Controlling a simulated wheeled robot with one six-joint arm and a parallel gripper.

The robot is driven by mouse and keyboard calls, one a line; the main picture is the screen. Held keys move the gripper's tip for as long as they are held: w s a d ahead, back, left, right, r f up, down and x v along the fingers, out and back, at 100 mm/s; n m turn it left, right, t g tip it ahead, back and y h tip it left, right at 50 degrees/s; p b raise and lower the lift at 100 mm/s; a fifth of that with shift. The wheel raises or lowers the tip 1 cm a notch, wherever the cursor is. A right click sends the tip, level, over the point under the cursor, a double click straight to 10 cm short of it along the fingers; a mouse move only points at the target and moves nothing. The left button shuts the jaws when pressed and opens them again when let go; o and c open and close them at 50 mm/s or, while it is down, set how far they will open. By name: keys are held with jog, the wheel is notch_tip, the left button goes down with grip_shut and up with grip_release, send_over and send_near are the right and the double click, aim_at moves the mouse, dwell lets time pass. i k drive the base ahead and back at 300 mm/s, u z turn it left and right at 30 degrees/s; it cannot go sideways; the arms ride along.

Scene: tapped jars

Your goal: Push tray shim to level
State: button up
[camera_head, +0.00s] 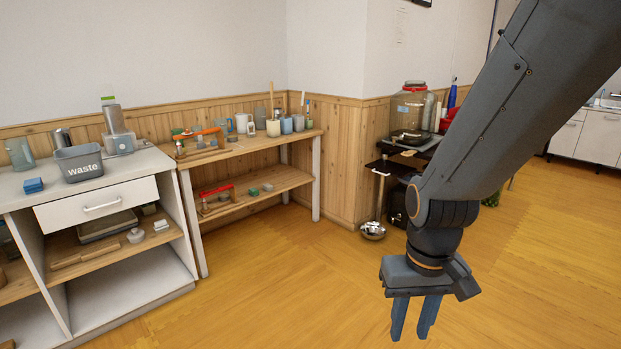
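A large glass jar (410,108) with a red band near its top stands on a dark stand at the back right, left of my arm. A dark round tray (404,136) sits at the jar's foot. A small tan piece (408,153) lies in front of it on the stand; I cannot tell whether it is the shim. My gripper (413,318) hangs in the right foreground, fingers down, open and empty. It is over the floor, well apart from the stand. My arm hides the stand's right part.
A steel bowl (373,231) is on the floor by the stand. A wooden shelf bench (262,183) with cups and clamps stands along the wall. A white cabinet (130,195) with a grey waste bin (80,164) is at left. The wooden floor (290,290) between is clear.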

aim_at(409, 153)
jog(key=u, duration=0.35)
jog(key=i, duration=1.7)
jog(key=z, duration=0.45)
jog(key=i, duration=1.2)
jog(key=z, duration=1)
jog(key=i, duration=0.7)
jog(key=z, duration=0.45)
